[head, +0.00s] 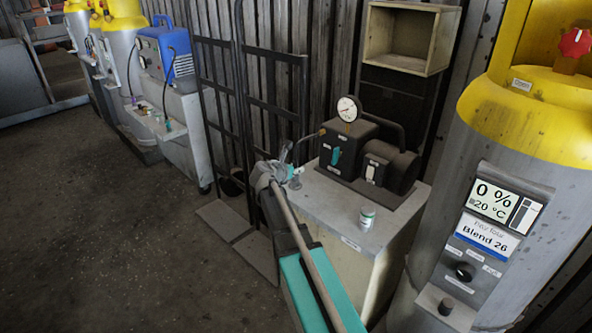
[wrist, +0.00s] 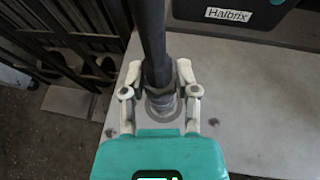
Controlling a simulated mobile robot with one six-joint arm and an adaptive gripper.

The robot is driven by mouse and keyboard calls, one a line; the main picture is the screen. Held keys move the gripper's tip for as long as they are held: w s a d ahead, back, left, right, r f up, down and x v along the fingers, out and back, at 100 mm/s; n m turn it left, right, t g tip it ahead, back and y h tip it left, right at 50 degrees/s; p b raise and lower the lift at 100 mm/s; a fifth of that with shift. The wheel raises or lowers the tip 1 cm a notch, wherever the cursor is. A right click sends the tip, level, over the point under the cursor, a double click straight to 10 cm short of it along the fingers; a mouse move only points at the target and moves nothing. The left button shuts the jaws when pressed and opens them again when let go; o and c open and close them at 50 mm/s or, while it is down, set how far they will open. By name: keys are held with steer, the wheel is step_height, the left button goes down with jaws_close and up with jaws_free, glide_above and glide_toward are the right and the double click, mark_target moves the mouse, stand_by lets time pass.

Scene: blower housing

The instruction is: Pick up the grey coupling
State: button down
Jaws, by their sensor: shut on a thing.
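My gripper (wrist: 160,78) is shut on the grey coupling (wrist: 161,103), with one finger on each side of it in the wrist view. A dark hose or rod (wrist: 152,35) runs from the coupling to the top of that view. In the head view my gripper (head: 291,173) is at the left edge of the pale cabinet top (head: 332,205). The coupling is mostly hidden there by the fingers and arm. I cannot tell whether the coupling touches the cabinet top or is held just above it.
A black pump unit with a gauge (head: 348,110) stands on the cabinet behind my gripper. A small white and green can (head: 367,217) stands to the right. A hand truck (head: 243,110) leans at the left. A large yellow-topped grey cylinder (head: 500,150) stands at the right.

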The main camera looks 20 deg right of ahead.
steer(key=shift+r+p, duration=1.25)
steer(key=shift+r, duration=0.15)
steer(key=s+a+r+p, duration=0.6)
steer(key=s+r+p, duration=0.3)
steer(key=s, duration=0.3)
steer(key=shift+s+a+r+p, duration=0.15)
steer(key=shift+s+r+p, duration=0.1)
steer(key=shift+r+p, duration=0.15)
steer(key=shift+s, duration=0.15)
